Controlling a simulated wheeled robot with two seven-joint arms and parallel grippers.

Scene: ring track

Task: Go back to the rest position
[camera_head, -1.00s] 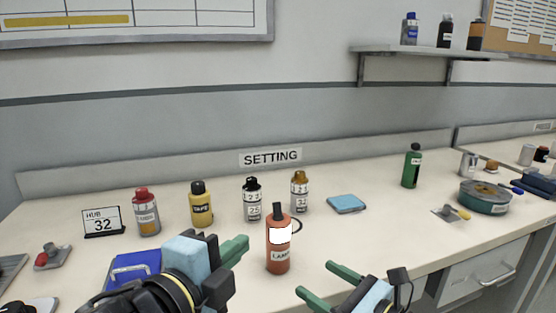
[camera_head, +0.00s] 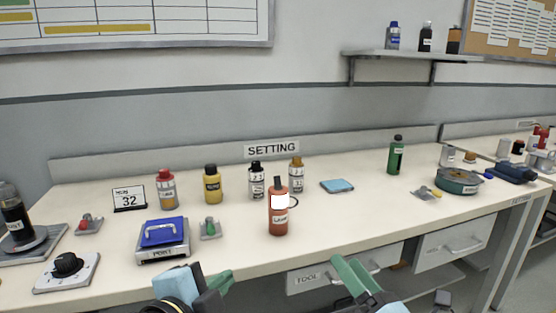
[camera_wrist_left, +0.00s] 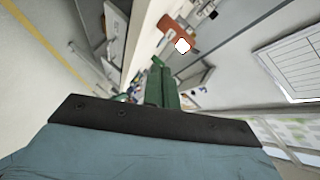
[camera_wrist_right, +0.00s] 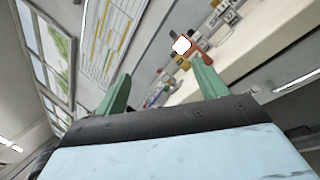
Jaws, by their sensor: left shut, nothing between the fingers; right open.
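My left gripper (camera_head: 222,283) is at the bottom of the head view, in front of the bench edge, with its green fingers closed and empty. The closed fingers also show in the left wrist view (camera_wrist_left: 162,82). My right gripper (camera_head: 352,278) is at the bottom right of centre, in front of the drawers. In the right wrist view (camera_wrist_right: 160,90) its green fingers are wide apart with nothing between them. An orange-red bottle (camera_head: 279,222) with a black top and white label stands upright on the bench, apart from both grippers.
The bench (camera_head: 330,220) holds several bottles along the back, a blue-topped scale (camera_head: 163,255), a dial box (camera_head: 68,282), a blue pad (camera_head: 337,186) and a green round container (camera_head: 457,187) at right. Drawers (camera_head: 450,248) sit under the bench. The front edge lies just beyond my grippers.

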